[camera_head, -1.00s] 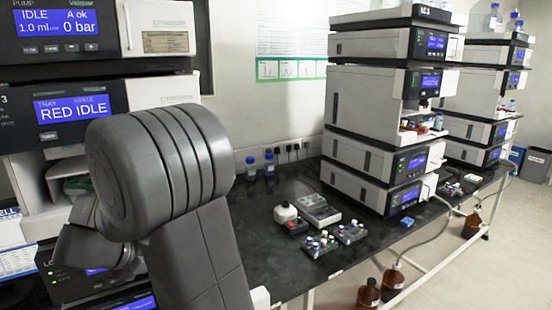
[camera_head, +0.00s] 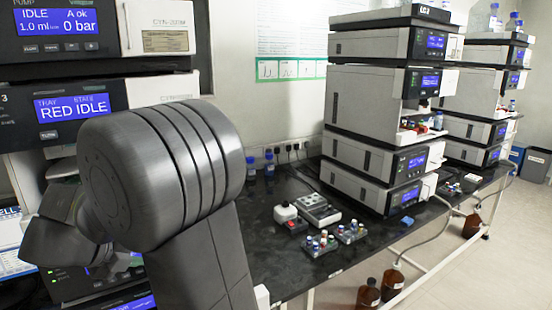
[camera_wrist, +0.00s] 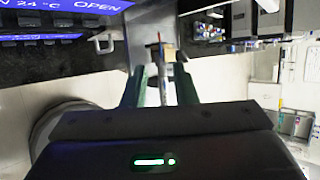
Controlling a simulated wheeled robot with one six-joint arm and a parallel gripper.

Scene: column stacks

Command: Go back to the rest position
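My gripper (camera_wrist: 162,88) shows in the wrist view as two dark green fingers standing apart, with a gap between them. I see nothing clearly held; a thin upright, red-tipped shape shows in line with the gap, too small to tell what it is or how far off. In the head view my grey arm fills the lower left and hides the gripper. The arm is folded close in front of the left instrument stack (camera_head: 160,40).
The left stack is close to my arm. The black bench (camera_head: 250,225) runs right, with vial racks (camera_head: 320,243), a white-topped device (camera_head: 285,213) and blue-capped bottles (camera_head: 269,165). More stacks (camera_head: 370,100) stand beyond. Brown bottles (camera_head: 368,293) are on the floor, which is open at right.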

